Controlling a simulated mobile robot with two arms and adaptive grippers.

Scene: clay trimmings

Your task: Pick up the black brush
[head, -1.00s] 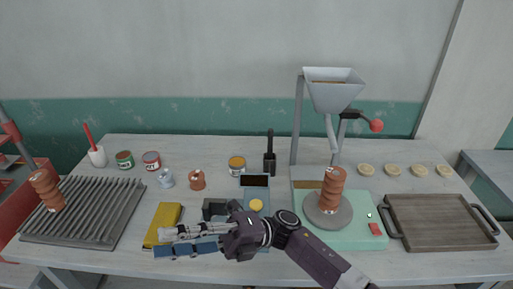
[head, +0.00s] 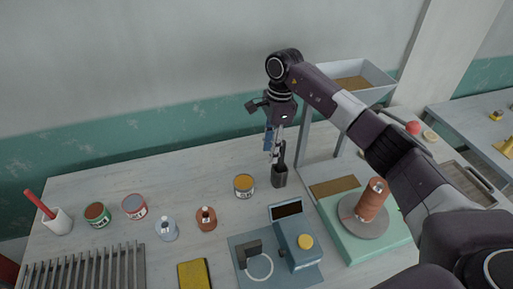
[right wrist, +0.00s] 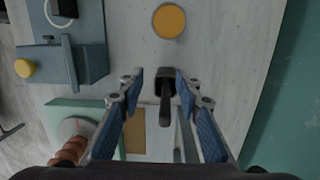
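The black brush (head: 282,151) stands upright in a small dark holder (head: 280,179) at the back of the table, with its handle pointing up. My right gripper (head: 272,153) hangs above it, fingers pointing down, close to the top of the handle. In the right wrist view the brush handle (right wrist: 165,104) lies between the two spread blue fingers of the gripper (right wrist: 159,78), with gaps on both sides. The right gripper is open and holds nothing. My left gripper is not in view.
An ochre-topped jar (head: 244,185) stands left of the brush. A blue device (head: 275,270) with a yellow button is in front.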

